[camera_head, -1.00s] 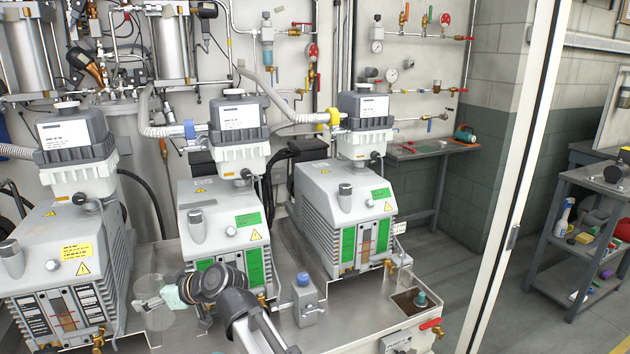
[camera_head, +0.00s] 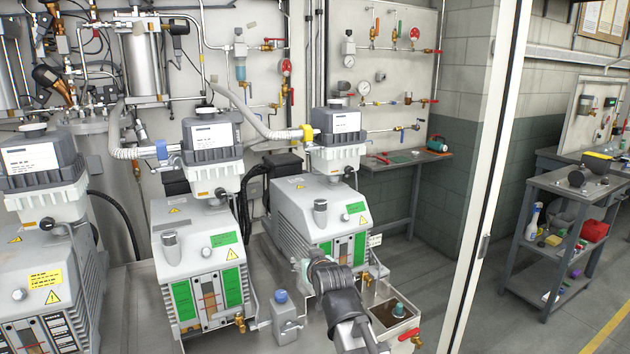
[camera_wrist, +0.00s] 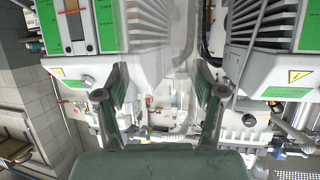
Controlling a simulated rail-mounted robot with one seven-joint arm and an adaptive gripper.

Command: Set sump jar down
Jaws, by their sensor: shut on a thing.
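My gripper (camera_head: 312,268) is in front of the right-hand pump (camera_head: 325,218) in the head view, above the bench. The wrist view shows its two dark green fingers (camera_wrist: 158,92) spread apart, with a pale, clear area between them. That is the see-through sump jar (camera_wrist: 160,108), held between the fingers. Its outline is faint against the background. In the head view my wrist and arm hide the jar, so I cannot tell how far it is above the bench.
The middle pump (camera_head: 205,235) stands left of my gripper. A small grey canister with a blue cap (camera_head: 283,312) stands between them. A dark square well with a teal knob (camera_head: 398,308) and a red-handled valve (camera_head: 408,335) are at right.

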